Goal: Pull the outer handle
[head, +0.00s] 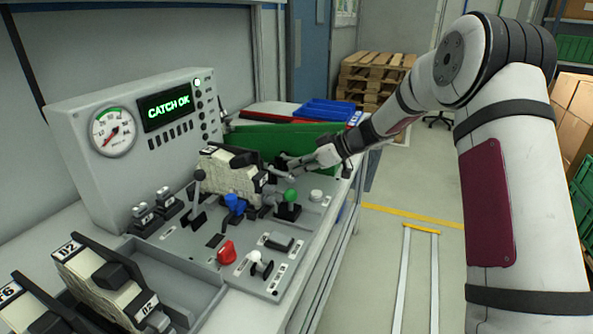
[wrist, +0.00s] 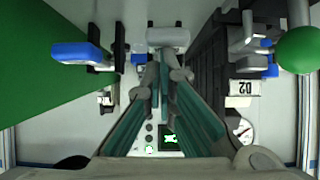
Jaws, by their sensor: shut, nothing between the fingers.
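The control panel (head: 200,240) carries several levers and knobs; I cannot tell for certain which is the outer handle. A pale rounded grip (wrist: 168,37) lies just past my fingertips in the wrist view; whether they touch it I cannot tell. My gripper (head: 288,170) is shut and empty, low over the panel's far end beside the green board; its fingers also show in the wrist view (wrist: 163,72). A green ball knob (head: 291,196) stands nearer the front, and shows at right in the wrist view (wrist: 296,48). A blue handle (wrist: 82,52) is at left there.
A cream block marked D2 (head: 230,172) sits beside my gripper. A black-knobbed lever (head: 197,198), a blue knob (head: 235,203) and a red knob (head: 227,252) stand nearby. The green board (head: 305,136) rises behind. The display (head: 166,107) reads CATCH OK.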

